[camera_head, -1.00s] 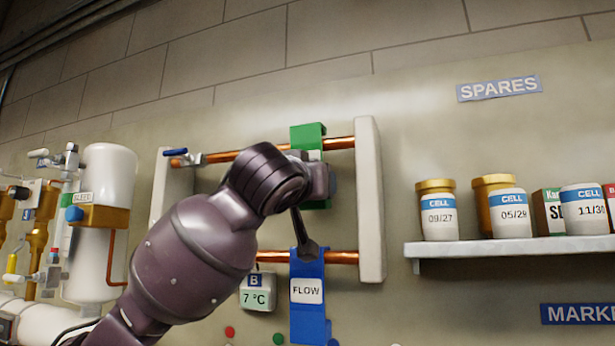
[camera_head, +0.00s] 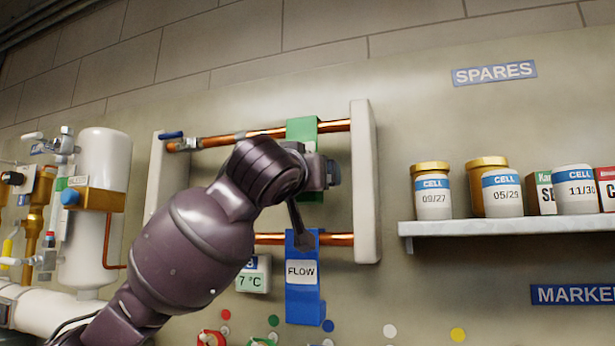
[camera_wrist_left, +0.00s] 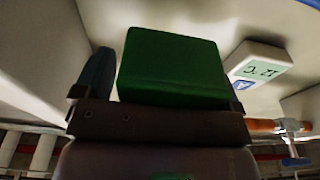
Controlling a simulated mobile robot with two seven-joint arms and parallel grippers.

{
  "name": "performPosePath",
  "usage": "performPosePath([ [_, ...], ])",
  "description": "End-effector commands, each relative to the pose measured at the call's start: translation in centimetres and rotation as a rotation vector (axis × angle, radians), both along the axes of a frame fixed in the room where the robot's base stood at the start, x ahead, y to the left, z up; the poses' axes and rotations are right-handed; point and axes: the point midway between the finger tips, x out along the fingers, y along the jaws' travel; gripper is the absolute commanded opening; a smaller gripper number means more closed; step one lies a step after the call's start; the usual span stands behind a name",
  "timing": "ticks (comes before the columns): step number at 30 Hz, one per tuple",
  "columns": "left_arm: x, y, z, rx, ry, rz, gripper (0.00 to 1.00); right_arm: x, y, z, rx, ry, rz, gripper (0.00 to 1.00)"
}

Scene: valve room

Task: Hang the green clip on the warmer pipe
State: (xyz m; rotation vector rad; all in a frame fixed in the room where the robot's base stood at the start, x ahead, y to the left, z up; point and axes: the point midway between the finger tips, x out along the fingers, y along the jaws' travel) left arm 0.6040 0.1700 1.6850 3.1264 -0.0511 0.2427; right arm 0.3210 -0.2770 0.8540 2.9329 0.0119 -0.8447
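The green clip (camera_head: 302,130) sits over the upper copper pipe (camera_head: 335,126), and my gripper covers its middle. In the left wrist view the green clip (camera_wrist_left: 172,68) stands straight in front of my gripper. My left gripper (camera_head: 310,172) is at the clip; one dark finger shows beside it with a narrow gap. The lower copper pipe (camera_head: 338,239) carries a blue clip marked FLOW (camera_head: 302,290). A gauge marked B (camera_head: 252,277) by the lower pipe reads 7 °C. My right gripper is out of view.
White uprights hold the pipes; the right one (camera_head: 365,185) stands close to my gripper. A blue-handled valve (camera_head: 180,140) is on the upper pipe's left end. A shelf (camera_head: 500,227) with jars and boxes is at right. White tanks and fittings (camera_head: 100,165) stand at left.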

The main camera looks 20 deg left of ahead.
Motion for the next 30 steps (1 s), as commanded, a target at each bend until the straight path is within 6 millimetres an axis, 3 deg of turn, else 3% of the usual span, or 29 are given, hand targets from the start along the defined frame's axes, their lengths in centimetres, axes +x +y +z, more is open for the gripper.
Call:
performPosePath([
  [11, -1.0, 0.0, -0.2, 0.000, -0.002, -0.002, 0.89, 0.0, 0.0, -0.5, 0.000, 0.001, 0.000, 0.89],
  [24, -8.3, 0.3, -1.5, 0.000, -0.002, -0.001, 0.89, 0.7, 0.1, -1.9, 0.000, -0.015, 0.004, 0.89],
  [30, -10.3, 0.3, -1.6, 0.000, -0.001, -0.001, 0.89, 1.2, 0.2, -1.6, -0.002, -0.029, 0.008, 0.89],
])
